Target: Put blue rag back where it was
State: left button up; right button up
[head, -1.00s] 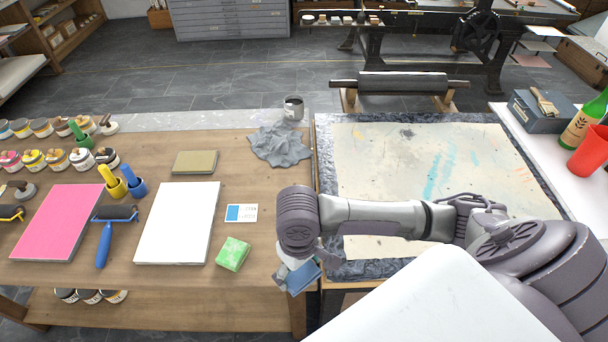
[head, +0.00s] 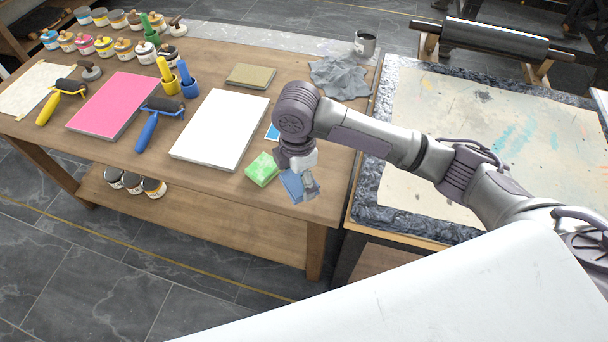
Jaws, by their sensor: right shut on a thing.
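My right gripper (head: 304,182) is at the front right corner of the wooden table, pointing down. It is shut on the blue rag (head: 291,186), which shows as a small blue patch beside the fingers. I cannot tell whether the rag touches the table top. A green sponge (head: 262,169) lies just left of the rag. A blue and white card (head: 272,132) is partly hidden behind my right arm. My left gripper is not in view.
The wooden table (head: 235,205) also holds a white slab (head: 221,129), a pink slab (head: 113,104), a blue-handled roller (head: 148,130), a grey crumpled cloth (head: 340,77) and several paint jars. The stone bed (head: 480,120) stands to the right. The table's front edge is close to the gripper.

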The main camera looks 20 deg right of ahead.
jog(key=w+d+f, duration=0.1)
jog(key=w, duration=0.1)
jog(key=w+d+f, duration=0.2)
jog(key=w+f, duration=0.1)
jog(key=shift+w, duration=0.3)
jog(key=shift+f, duration=1.9)
jog(key=shift+f, duration=0.1)
jog(key=o, duration=0.8)
notch_tip(320, 180, up, 12)
jog(key=shift+r, duration=0.15)
